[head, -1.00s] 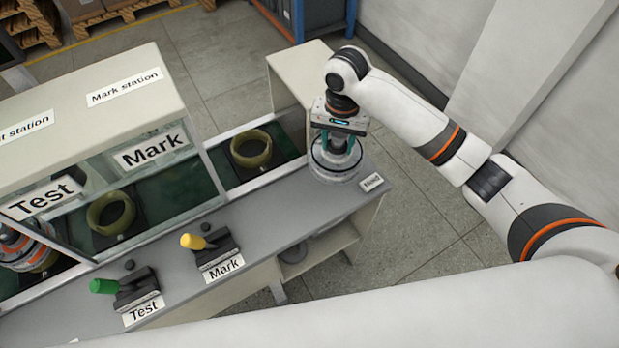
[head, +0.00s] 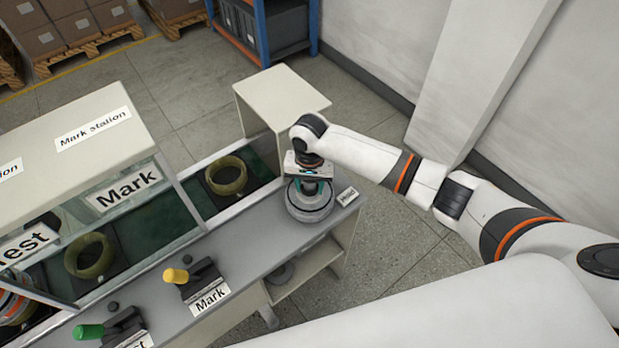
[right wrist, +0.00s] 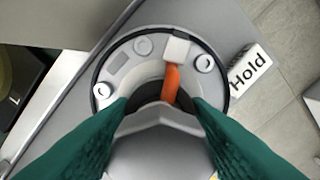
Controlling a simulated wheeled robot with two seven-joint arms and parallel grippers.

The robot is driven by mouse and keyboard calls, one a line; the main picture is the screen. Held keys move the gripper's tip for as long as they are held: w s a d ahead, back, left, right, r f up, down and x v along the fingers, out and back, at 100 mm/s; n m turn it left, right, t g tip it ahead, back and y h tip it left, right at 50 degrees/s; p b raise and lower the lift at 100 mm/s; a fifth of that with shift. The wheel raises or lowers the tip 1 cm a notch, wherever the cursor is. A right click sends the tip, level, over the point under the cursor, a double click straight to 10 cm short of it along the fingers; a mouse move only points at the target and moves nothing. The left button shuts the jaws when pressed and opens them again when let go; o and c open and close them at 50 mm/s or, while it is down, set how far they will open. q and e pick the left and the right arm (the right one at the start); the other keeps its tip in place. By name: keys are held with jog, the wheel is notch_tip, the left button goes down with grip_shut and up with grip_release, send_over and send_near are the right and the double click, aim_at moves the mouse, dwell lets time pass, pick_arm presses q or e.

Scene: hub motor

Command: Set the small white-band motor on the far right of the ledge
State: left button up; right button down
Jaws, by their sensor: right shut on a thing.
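The white-banded motor (head: 309,207) is upright at the right end of the grey ledge (head: 262,240), beside the small Hold label (head: 347,195). My right gripper (head: 309,186) points down over it and is shut on its top middle part. In the right wrist view the green fingers close on the hub of the motor (right wrist: 125,68), whose round face shows an orange lead and a white block. The Hold label (right wrist: 249,73) lies just right of it. The motor's base looks level with the ledge, but I cannot tell whether it bears on it. My left gripper is out of view.
Behind the ledge, a channel holds olive rings (head: 226,176) on dark plates. The Mark station housing (head: 75,120) stands left. A yellow-handled lever (head: 178,276) and a green-handled lever (head: 92,331) sit on the ledge. A pale cabinet (head: 282,95) stands behind the right end.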

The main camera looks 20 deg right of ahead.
jog(key=shift+w+r, duration=0.1)
jog(key=c, duration=0.8)
grip_release()
jog(key=shift+o, duration=0.2)
jog(key=shift+s, duration=0.2)
notch_tip(320, 180, up, 12)
jog(key=shift+b, duration=0.55)
